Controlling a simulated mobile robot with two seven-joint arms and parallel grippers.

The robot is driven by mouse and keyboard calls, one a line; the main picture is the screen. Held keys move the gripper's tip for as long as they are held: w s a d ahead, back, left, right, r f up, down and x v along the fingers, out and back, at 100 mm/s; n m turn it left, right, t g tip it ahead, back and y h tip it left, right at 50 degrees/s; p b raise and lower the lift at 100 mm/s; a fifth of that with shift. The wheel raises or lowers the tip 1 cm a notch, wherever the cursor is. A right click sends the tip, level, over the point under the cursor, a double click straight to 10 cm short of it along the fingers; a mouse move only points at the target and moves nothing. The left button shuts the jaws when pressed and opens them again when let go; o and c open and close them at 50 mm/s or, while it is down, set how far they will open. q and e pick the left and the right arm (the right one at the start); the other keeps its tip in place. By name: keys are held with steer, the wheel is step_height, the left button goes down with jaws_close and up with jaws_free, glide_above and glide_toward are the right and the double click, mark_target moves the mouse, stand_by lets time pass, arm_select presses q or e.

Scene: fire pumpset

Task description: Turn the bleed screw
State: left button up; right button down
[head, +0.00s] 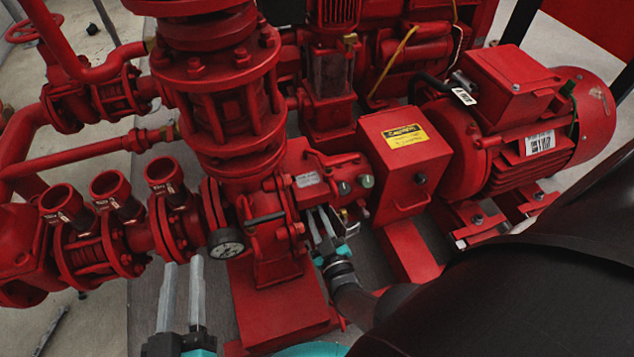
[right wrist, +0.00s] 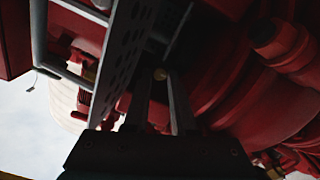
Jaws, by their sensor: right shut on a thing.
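My right gripper (head: 318,222) reaches up against the right side of the red pump casing (head: 272,240), below two round plugs. In the right wrist view its two fingers (right wrist: 160,82) close in on the screw from both sides. My left gripper (head: 181,290) is open and empty, pointing up below the row of red valve fittings.
A pressure gauge (head: 227,243) sits on the casing's left. A red guard box (head: 404,150) with a yellow label and a red motor (head: 535,125) stand right of the pump. Red pipes and flanges (head: 110,240) crowd the left. A perforated plate (right wrist: 122,55) runs close beside my right fingers.

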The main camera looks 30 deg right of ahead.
steer(key=shift+n, duration=0.3)
steer(key=c, duration=1)
jaws_free()
steer(key=shift+s, duration=0.1)
